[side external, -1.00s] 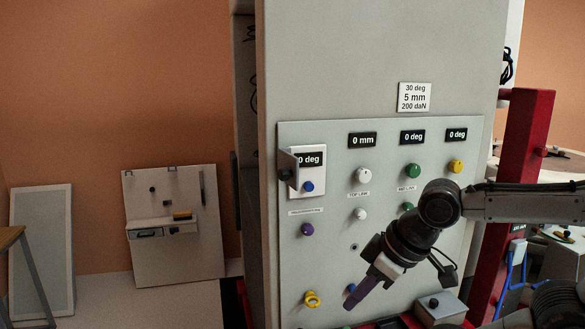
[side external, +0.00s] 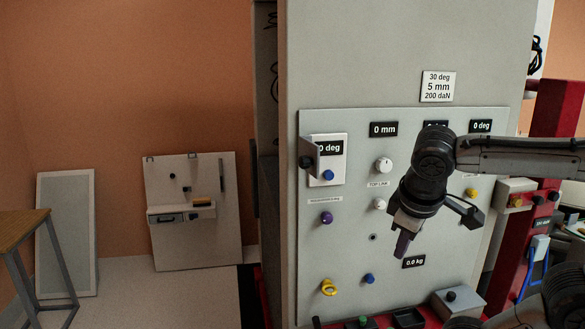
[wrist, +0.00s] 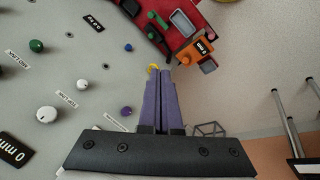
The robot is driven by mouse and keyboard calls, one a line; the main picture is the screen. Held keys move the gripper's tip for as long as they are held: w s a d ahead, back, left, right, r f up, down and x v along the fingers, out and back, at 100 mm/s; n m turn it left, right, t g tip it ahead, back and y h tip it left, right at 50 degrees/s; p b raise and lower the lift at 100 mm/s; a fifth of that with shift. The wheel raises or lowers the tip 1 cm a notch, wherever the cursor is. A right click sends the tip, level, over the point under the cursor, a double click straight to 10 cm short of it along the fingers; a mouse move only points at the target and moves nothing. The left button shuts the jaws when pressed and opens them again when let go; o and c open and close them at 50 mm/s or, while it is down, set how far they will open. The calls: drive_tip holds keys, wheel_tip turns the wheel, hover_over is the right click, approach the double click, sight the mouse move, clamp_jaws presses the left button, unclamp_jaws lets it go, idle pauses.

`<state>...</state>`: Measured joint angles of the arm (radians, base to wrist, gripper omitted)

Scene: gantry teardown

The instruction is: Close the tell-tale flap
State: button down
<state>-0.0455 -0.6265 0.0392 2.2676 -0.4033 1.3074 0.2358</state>
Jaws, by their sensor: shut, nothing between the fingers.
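The tell-tale flap (side external: 309,155) is a small grey plate with a dark knob at the upper left of the grey panel (side external: 340,245). It stands out from the panel, swung open at its left side. Behind it is a white plate (side external: 340,145) with a "0 deg" display and a blue knob (side external: 328,175). My gripper (side external: 402,247) is in front of the panel, right of and below the flap, fingers pointing down and touching nothing visible. Its purple fingers (wrist: 160,78) are together and empty in the wrist view, where I cannot make out the flap.
Knobs stick out between gripper and flap: a white knob (side external: 383,165), a smaller white one (side external: 380,203) and a purple one (side external: 327,217). A yellow ring (side external: 328,287) is low on the panel. A red post (side external: 555,135) stands at right. Floor left of the cabinet is open.

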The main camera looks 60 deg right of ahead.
drive_tip(key=w+d+r+g+h, duration=0.25)
drive_tip(key=w+r+h, duration=0.65)
drive_tip(key=w+r, duration=0.45)
drive_tip(key=w+a+f+n+t+h, duration=0.2)
drive_tip(key=w+a, duration=0.4)
drive_tip(key=a, duration=0.2)
drive_tip(key=w+a+f+n+t+h, duration=0.1)
drive_tip(key=w+a+f+t+h, duration=0.1)
drive_tip(key=w+a, duration=0.45)
approach(299, 163)
drive_tip(key=w+x, duration=0.1)
drive_tip(key=x, duration=0.4)
drive_tip(key=shift+s+d+g, duration=0.25)
drive_tip(key=shift+s+d, duration=0.05)
drive_tip(key=shift+d, duration=0.15)
